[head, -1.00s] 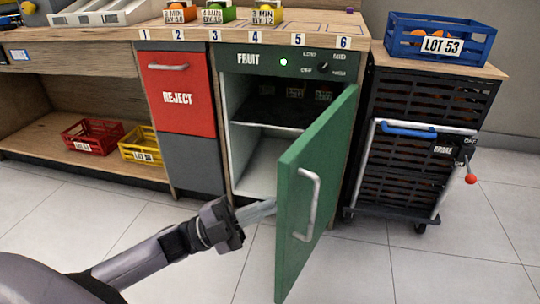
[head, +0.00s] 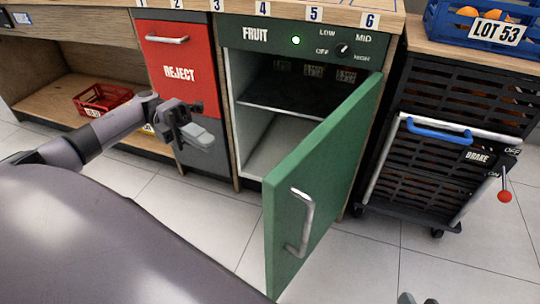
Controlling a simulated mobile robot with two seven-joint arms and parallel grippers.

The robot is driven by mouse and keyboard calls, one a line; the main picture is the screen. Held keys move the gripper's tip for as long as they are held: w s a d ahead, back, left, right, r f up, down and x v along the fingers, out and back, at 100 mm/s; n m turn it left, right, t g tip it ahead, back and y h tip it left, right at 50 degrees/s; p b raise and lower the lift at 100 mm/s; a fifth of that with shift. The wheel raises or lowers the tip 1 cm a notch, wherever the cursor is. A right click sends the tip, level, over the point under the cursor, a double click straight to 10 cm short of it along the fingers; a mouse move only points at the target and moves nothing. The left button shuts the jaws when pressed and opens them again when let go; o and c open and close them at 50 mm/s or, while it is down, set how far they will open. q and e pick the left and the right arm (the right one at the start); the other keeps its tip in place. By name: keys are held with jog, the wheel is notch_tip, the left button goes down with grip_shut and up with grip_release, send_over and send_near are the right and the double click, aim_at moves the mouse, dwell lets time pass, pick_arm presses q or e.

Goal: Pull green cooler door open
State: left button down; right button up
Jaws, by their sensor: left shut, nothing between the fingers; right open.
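The green cooler door (head: 310,205) stands open, swung out toward me, with its silver bar handle (head: 301,222) on the face turned to the right. Behind it the cooler marked FRUIT (head: 254,34) shows its pale interior, a dark shelf (head: 285,97) and several labels at the back. My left gripper (head: 205,135) is shut and empty, to the left of the cooler opening and in front of the reject unit, apart from the door. My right gripper (head: 417,299) is open; only its fingertips show at the bottom edge, right of the door and apart from its handle.
The red REJECT panel (head: 180,65) is left of the cooler. A dark cart (head: 440,170) with a blue handle (head: 438,129) and brake lever stands close on the right, a blue crate (head: 480,27) on top. A red crate (head: 102,99) sits on the low shelf. Floor in front is clear.

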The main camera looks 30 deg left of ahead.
pick_arm(q)
jog(key=s+d+b, duration=0.1)
jog(key=d, duration=1.3)
pick_arm(e)
jog(key=shift+a, duration=0.4)
pick_arm(q)
jog(key=shift+s, duration=0.1)
pick_arm(e)
jog(key=shift+r+y, duration=0.1)
jog(key=shift+y, duration=0.2)
